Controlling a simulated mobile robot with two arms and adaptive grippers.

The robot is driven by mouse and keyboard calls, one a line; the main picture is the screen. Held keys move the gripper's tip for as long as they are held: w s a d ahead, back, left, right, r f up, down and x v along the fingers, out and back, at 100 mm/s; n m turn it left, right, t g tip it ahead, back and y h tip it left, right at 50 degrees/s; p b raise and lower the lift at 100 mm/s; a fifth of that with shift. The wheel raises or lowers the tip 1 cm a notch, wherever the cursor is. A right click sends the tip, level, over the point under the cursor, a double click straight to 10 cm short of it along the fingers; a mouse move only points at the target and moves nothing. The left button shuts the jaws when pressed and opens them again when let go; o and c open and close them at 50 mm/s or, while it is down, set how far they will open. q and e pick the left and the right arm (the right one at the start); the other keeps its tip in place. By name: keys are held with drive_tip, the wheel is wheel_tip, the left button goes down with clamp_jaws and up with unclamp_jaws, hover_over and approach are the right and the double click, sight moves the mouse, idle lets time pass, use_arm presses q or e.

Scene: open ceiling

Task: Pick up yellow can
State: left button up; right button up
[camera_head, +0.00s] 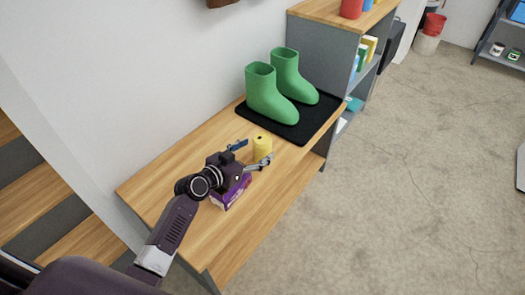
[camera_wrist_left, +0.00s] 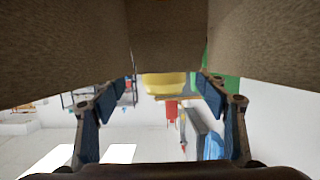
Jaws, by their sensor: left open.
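The yellow can (camera_head: 262,146) stands upright on the wooden bench, in front of the black mat. My left gripper (camera_head: 250,156) is open and low over the bench, its two fingers spread toward the can, with the can at or just beyond the fingertips. In the left wrist view the can (camera_wrist_left: 163,83) shows as a yellow patch between the open fingers (camera_wrist_left: 165,88), in the upper middle. Whether a finger touches it I cannot tell. My right gripper is not in view.
A purple box (camera_head: 229,196) lies on the bench (camera_head: 180,185) under my left gripper. Green boots (camera_head: 268,95) stand on a black mat (camera_head: 318,118) behind the can. A shelf unit (camera_head: 336,38) adjoins the bench's far end. Bare bench lies left of my gripper.

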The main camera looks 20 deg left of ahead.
use_arm(q)
drive_tip(key=x, duration=0.4)
drive_tip(key=shift+a+b, duration=0.25)
drive_tip(key=shift+b, duration=0.1)
drive_tip(key=shift+w+d+f, duration=0.1)
drive_tip(key=shift+w+d, duration=0.05)
drive_tip(key=shift+w, duration=0.3)
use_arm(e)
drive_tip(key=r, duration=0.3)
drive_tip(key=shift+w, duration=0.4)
use_arm(q)
drive_tip(key=shift+c, duration=0.5)
drive_tip(key=c, duration=0.8)
